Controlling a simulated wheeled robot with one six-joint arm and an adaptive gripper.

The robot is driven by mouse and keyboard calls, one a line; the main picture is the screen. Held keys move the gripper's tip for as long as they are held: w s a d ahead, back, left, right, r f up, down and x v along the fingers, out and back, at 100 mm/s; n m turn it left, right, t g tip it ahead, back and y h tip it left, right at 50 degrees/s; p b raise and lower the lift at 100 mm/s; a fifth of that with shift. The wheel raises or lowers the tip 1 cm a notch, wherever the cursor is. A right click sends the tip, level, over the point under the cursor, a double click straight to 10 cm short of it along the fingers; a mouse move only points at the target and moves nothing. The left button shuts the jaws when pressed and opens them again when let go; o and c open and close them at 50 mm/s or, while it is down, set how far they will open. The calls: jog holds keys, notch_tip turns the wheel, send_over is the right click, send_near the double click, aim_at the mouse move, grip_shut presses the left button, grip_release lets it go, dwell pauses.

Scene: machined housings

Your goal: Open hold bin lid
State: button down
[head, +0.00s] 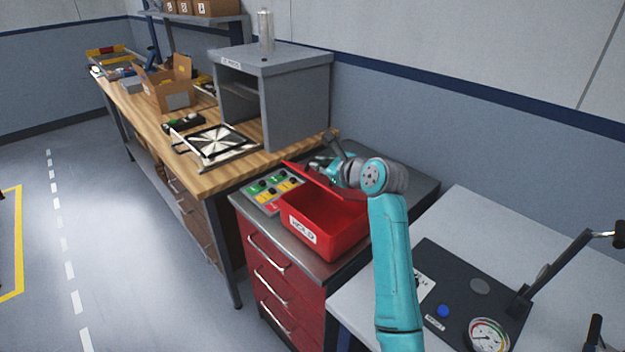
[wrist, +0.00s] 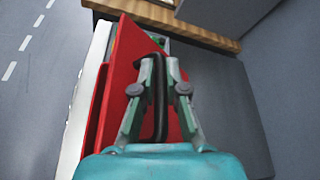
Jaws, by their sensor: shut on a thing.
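The red hold bin (head: 307,239), with a white "HOLD" label on its front, stands on a grey-topped red drawer cabinet. Its red lid (head: 318,182) is raised and tilted at the back of the bin, so part of the open inside shows. In the wrist view the lid (wrist: 122,65) lies under my fingers, with a dark handle (wrist: 160,110) between them. My gripper (wrist: 160,66) is shut on this handle. In the head view my gripper (head: 322,164) is behind the raised lid, and its fingertips are hard to make out.
A panel with green, yellow and red areas (head: 272,189) lies left of the bin. A wooden bench (head: 222,178) with a grey cabinet (head: 298,95) stands behind. At right, a light table (head: 480,225) carries a dark fixture with a dial gauge (head: 489,336).

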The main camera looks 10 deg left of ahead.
jog(key=w+d+r+m+g+y, duration=0.3)
jog(key=w+d+m, duration=0.4)
jog(key=w, duration=0.5)
jog(key=shift+w+d+r, duration=0.2)
jog(key=shift+d, duration=1.15)
jog(key=shift+g, duration=0.3)
jog(key=c, duration=1.5)
grip_release()
